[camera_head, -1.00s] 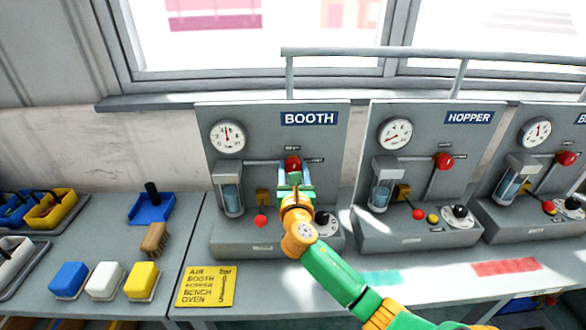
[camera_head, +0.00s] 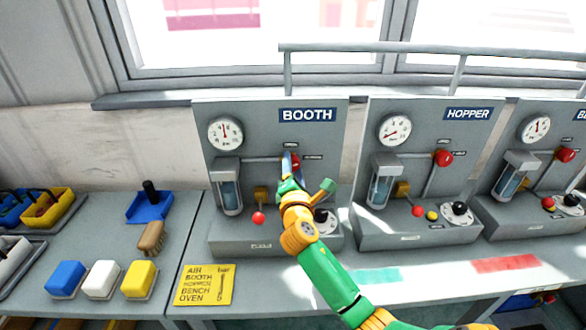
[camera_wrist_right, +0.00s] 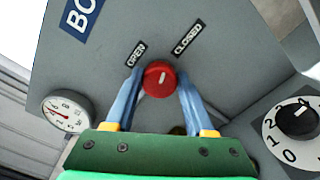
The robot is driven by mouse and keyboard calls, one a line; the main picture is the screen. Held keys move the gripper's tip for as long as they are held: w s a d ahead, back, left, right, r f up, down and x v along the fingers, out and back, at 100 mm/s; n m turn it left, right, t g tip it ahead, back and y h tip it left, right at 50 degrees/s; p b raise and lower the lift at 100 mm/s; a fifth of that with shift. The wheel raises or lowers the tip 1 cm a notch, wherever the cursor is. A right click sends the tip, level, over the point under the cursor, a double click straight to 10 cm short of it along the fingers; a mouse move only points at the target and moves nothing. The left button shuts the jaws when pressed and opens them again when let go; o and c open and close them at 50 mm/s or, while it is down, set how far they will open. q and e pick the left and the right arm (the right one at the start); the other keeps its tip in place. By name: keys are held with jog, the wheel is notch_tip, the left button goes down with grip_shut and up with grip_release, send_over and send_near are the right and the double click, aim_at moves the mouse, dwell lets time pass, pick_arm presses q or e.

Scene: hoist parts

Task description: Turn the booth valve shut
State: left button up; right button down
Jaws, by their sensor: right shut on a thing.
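The booth valve is a red round knob (camera_head: 296,161) on the grey panel marked BOOTH (camera_head: 335,140). In the right wrist view the knob (camera_wrist_right: 159,79) sits between the two blue fingers of my right gripper (camera_wrist_right: 160,76), which is shut on it. The knob's short white mark points up and slightly right there, between the OPEN label (camera_wrist_right: 136,54) and the CLOSED label (camera_wrist_right: 188,38). In the head view my right gripper (camera_head: 291,163) is twisted and partly covers the knob. My left gripper is not in view.
The booth gauge (camera_head: 225,133) is above a clear-fronted cylinder (camera_head: 228,187). A small red ball (camera_head: 258,218) and a black dial knob (camera_head: 321,215) are low on the panel. The hopper panel (camera_head: 420,165) stands to the right. A yellow card (camera_head: 205,285) lies in front.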

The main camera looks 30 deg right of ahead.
jog(key=shift+f+m+b, duration=0.15)
jog(key=shift+m+b, duration=0.3)
jog(key=shift+m, duration=1.65)
jog(key=shift+c, duration=1.3)
grip_release()
jog(key=b+v, duration=0.1)
jog(key=v, duration=0.6)
jog(key=shift+o, duration=1.3)
jog(key=shift+p+v, duration=0.35)
jog(key=shift+v, duration=1.95)
